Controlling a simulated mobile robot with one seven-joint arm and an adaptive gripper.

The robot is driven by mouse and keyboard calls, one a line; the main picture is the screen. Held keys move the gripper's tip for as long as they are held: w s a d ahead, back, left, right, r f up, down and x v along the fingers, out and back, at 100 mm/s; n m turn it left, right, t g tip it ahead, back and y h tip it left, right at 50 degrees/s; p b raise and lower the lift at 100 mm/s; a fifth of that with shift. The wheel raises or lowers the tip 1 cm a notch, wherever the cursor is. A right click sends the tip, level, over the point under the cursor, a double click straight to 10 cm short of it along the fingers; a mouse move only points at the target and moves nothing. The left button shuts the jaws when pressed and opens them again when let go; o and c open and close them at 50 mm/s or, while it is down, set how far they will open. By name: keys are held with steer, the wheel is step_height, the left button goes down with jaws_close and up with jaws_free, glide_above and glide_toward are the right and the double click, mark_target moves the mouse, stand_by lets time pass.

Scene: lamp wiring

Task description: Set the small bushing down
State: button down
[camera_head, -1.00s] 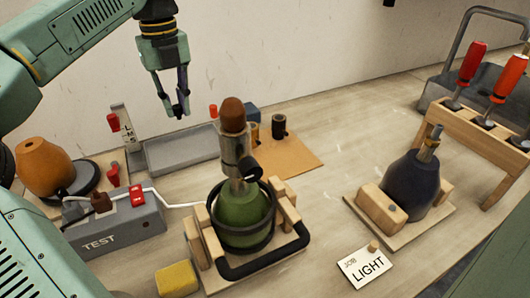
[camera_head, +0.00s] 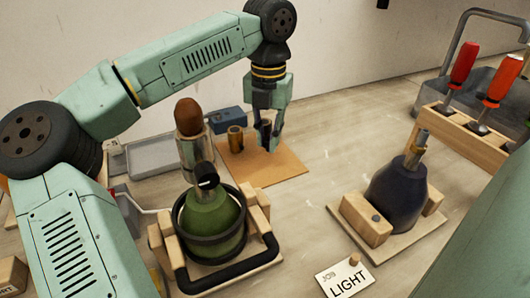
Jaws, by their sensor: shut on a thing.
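My gripper (camera_head: 266,145) points down over the brown mat (camera_head: 275,172) at the back of the bench. It is shut on a small dark bushing (camera_head: 266,131), which stands upright between the fingers. The fingers partly hide it, and I cannot tell whether its bottom touches the mat. A brass-coloured bushing (camera_head: 236,139) stands upright on the mat just left of it, apart from my gripper.
A blue box (camera_head: 228,119) stands behind. A dark lamp base (camera_head: 396,195) and a LIGHT card (camera_head: 345,279) are right. Bare bench lies between.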

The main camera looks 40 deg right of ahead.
steer(key=p, duration=0.1)
glide_above(268, 169)
step_height(268, 169, down, 4)
steer(key=shift+f, duration=0.65)
steer(key=shift+f, duration=0.1)
steer(key=shift+f, duration=0.15)
steer(key=c, duration=1.5)
jaws_free()
steer(key=shift+c, duration=0.2)
step_height(268, 169, up, 13)
steer(key=shift+f+b, duration=0.2)
steer(key=shift+b, duration=0.7)
steer(key=shift+f, duration=0.1)
